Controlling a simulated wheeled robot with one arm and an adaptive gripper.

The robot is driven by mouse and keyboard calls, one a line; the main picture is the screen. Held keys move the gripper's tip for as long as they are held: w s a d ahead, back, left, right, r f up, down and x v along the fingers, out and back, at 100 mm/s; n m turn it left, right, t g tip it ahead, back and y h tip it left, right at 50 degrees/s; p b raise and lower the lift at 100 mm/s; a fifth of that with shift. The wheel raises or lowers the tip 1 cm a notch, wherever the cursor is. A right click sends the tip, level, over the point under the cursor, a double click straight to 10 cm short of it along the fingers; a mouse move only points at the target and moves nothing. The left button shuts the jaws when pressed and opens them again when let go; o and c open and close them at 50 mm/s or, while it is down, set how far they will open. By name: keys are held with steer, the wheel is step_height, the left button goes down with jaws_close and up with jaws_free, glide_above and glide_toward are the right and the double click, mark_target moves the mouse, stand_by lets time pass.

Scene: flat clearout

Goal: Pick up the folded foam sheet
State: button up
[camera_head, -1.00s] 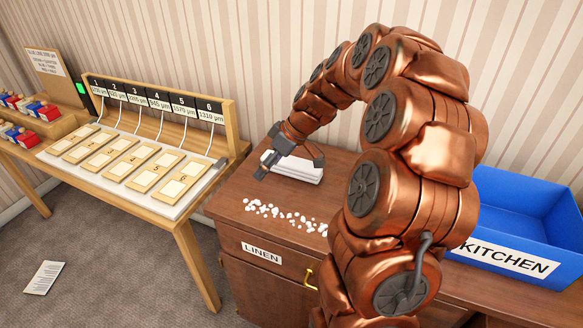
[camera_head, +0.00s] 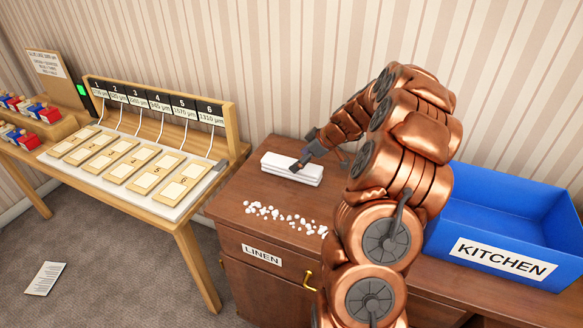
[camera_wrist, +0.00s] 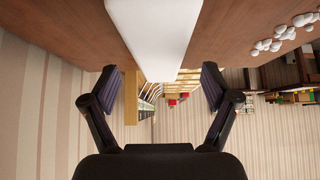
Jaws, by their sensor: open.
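The folded foam sheet (camera_head: 291,168) is a white, flat, layered block lying on the brown cabinet top. In the wrist view the white foam sheet (camera_wrist: 153,35) runs down from the top edge, ahead of and between the two fingers. My gripper (camera_head: 301,165) is at the right part of the sheet in the head view. In the wrist view my gripper (camera_wrist: 172,85) is open, with its dark fingers wide apart on either side of the sheet's near end. Nothing is held. I cannot tell whether a finger touches the sheet.
White foam bits (camera_head: 285,216) lie scattered in front of the sheet on the cabinet (camera_head: 240,200), labelled LINEN. A blue KITCHEN bin (camera_head: 500,225) stands to the right. A wooden bench (camera_head: 180,215) with numbered pads stands at the left.

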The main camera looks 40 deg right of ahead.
mark_target(292, 163)
steer(key=p+x, duration=0.1)
steer(key=x, duration=0.2)
steer(key=shift+w+a+r, duration=0.15)
steer(key=shift+r, duration=0.05)
steer(key=shift+w+a+f+p, duration=0.15)
steer(key=shift+w+f+p, duration=0.25)
steer(key=shift+f, duration=0.2)
steer(key=shift+c, duration=0.3)
steer(key=c, duration=1.1)
steer(key=shift+r, duration=0.1)
